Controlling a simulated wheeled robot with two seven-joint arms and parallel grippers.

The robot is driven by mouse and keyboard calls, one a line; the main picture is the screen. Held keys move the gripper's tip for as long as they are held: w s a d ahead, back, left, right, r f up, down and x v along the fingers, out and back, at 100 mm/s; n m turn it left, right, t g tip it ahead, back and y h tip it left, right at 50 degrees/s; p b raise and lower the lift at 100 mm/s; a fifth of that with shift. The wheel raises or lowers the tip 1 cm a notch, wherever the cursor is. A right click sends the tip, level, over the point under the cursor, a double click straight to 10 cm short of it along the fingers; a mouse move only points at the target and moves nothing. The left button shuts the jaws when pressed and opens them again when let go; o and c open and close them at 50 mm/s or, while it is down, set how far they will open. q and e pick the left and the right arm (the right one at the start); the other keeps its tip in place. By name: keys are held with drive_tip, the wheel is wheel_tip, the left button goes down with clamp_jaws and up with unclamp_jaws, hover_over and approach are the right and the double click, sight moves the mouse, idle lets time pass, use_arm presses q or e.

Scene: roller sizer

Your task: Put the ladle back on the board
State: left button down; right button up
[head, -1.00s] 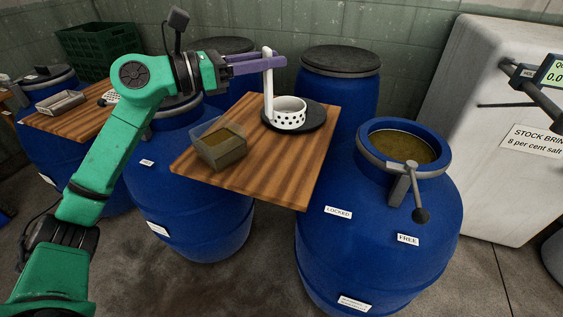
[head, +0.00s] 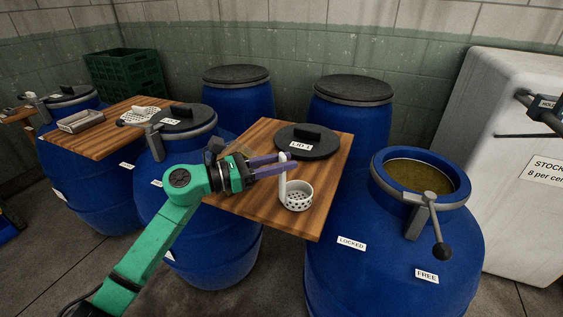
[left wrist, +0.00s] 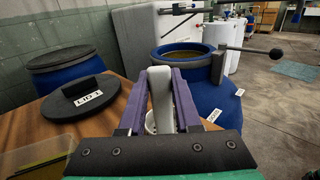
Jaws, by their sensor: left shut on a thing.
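The white ladle (head: 298,196) has a perforated cup and an upright handle. My left gripper (head: 274,165), with purple fingers, is shut on the upper part of that handle. In the left wrist view the handle (left wrist: 160,92) stands between the fingers (left wrist: 161,100), which hide most of the cup. The wooden board (head: 268,205) lies beneath, and the cup is over its front right part. I cannot tell whether the cup touches the board. My right gripper is not in view.
A dark lid (head: 307,141) marked LID 1 lies on the board behind the ladle. A clear-walled container (left wrist: 38,157) shows in the left wrist view. An open blue drum (head: 395,235) with a clamp lever (head: 438,245) stands to the right. Another board (head: 98,143) is at left.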

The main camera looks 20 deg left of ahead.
use_arm(q)
drive_tip(key=c, duration=0.6)
unclamp_jaws()
drive_tip(key=b+v, duration=0.3)
drive_tip(key=v, duration=0.9)
